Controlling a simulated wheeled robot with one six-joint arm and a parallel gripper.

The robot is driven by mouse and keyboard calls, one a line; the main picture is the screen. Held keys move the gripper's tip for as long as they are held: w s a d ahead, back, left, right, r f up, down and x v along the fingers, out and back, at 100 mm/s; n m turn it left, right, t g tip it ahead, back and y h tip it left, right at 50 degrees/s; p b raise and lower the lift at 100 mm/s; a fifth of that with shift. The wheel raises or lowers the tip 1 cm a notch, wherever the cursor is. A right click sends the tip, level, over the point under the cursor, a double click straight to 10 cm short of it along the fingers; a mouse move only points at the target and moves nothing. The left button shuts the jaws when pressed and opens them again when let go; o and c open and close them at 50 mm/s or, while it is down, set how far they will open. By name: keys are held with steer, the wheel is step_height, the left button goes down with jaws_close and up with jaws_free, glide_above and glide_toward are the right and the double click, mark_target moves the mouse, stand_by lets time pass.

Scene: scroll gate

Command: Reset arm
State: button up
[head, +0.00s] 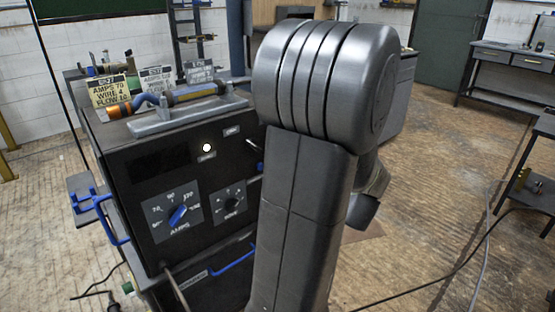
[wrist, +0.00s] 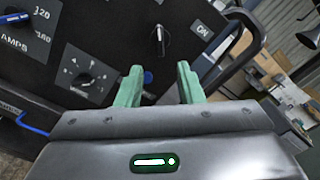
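My gripper (wrist: 158,85) shows in the wrist view with its two green fingers apart and nothing between them. It faces the black front panel of a welding machine (wrist: 110,30), tilted in this view. Beyond the fingers are a small dial (wrist: 88,82), a blue round part (wrist: 148,77) and a black switch (wrist: 160,38) beside an "ON" label. In the head view my arm covers the right part of the machine (head: 150,160), and my gripper is hidden behind it. The blue AMPS knob (head: 178,215) and a lit white lamp (head: 207,147) show on the panel.
A workbench (head: 510,62) stands at the far right. Cables (head: 475,245) cross the otherwise open floor at right.

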mark_target(255, 146)
steer(key=shift+s+d, duration=0.2)
steer(key=shift+s, duration=0.15)
steer(key=b+x, duration=0.1)
steer(key=x, duration=1.3)
steer(key=shift+f, duration=0.1)
steer(key=shift+d, duration=0.1)
